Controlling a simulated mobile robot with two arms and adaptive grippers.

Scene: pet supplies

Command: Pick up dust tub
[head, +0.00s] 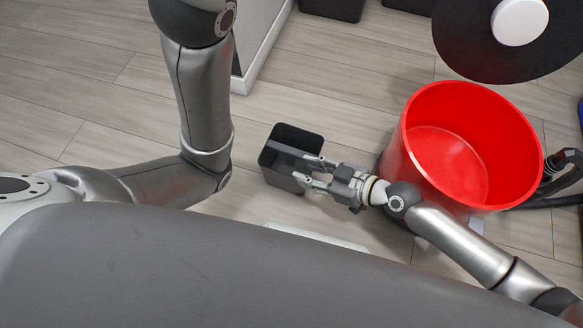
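A small dark grey open-topped tub (281,171), which I take to be the dust tub, is in the middle of the head view, left of the red bucket. My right gripper (302,169) reaches it from the right. Its two fingers are spread apart at the tub's right side, one over the opening and one lower, by the outer wall. No firm contact with the wall can be made out. My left arm rises at the left, and its gripper is out of view.
A large red bucket (405,163) stands close beside my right forearm. A black disc with a white centre (519,22) is at the upper right. Dark bins (333,9) and a white panel edge (262,45) are at the top. Wood-look floor (340,90) is clear behind the tub.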

